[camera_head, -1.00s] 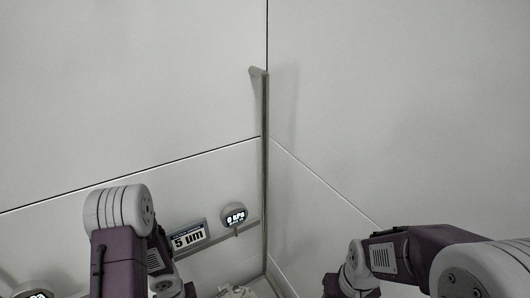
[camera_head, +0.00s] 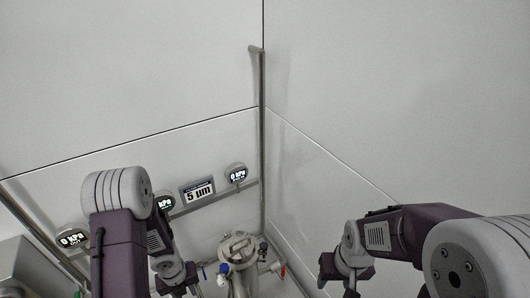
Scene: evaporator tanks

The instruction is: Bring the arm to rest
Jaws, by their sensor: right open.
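My right arm comes in from the lower right, its forearm running left to a grey wrist. My right gripper (camera_head: 351,291) hangs below that wrist at the bottom edge, open, with its tips mostly cut off by the frame. It appears apart from everything else, and I see nothing in it. My left arm stands upright at the lower left, with a grey elbow and a purple link. Its wrist end is at the bottom edge, and its gripper fingers do not show.
A metal filter housing (camera_head: 238,250) with a blue and a red valve handle stands low between my arms. Behind it, a rail carries a "5 um" sign (camera_head: 197,191) and round kPa gauges (camera_head: 236,173). A vertical pipe (camera_head: 262,150) runs up the wall corner. A grey tank part (camera_head: 28,265) is lower left.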

